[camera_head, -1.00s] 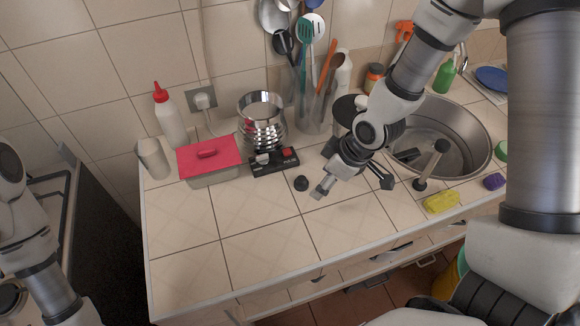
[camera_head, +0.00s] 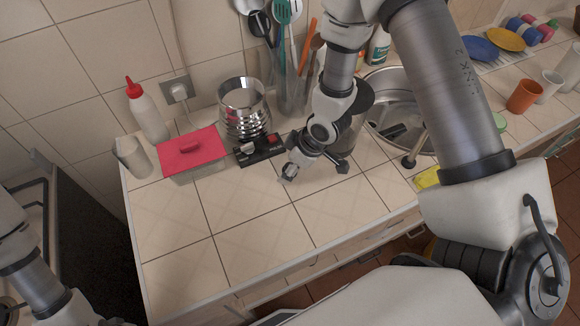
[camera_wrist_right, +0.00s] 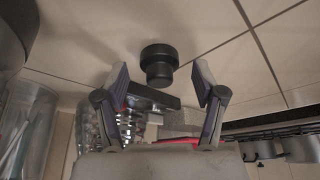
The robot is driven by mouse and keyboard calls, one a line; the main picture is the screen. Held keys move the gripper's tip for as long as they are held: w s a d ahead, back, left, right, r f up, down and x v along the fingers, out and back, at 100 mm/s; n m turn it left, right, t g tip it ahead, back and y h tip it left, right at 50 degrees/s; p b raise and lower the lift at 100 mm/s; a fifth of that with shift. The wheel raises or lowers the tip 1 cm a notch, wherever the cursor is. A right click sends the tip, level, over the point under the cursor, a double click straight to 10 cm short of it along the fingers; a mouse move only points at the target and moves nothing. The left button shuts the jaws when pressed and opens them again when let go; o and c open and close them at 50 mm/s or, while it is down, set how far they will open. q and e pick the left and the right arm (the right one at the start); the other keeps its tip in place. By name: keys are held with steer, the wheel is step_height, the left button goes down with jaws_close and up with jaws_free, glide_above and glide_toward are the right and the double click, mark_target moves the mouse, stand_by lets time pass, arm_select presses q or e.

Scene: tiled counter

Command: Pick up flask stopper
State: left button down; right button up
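The flask stopper (camera_wrist_right: 158,62) is a small black round piece with a wide top and a narrower part. In the right wrist view it is on the tiled counter, between and slightly beyond the tips of my right gripper (camera_wrist_right: 162,78). The fingers are open, with a gap on each side of the stopper. In the head view my right gripper (camera_head: 314,172) is low over the counter, and the stopper is hidden behind it. My left arm shows at the lower left of the head view, but its gripper is out of frame.
A black device (camera_head: 258,151) with a red part and a stack of steel rings (camera_head: 243,112) stand just left of my right gripper. A red-lidded box (camera_head: 193,155) is further left. A utensil holder (camera_head: 290,92) is behind. The counter front (camera_head: 250,228) is clear.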

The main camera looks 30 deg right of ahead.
steer(key=shift+s, duration=0.1)
steer(key=c, duration=0.8)
steer(key=shift+r, duration=0.1)
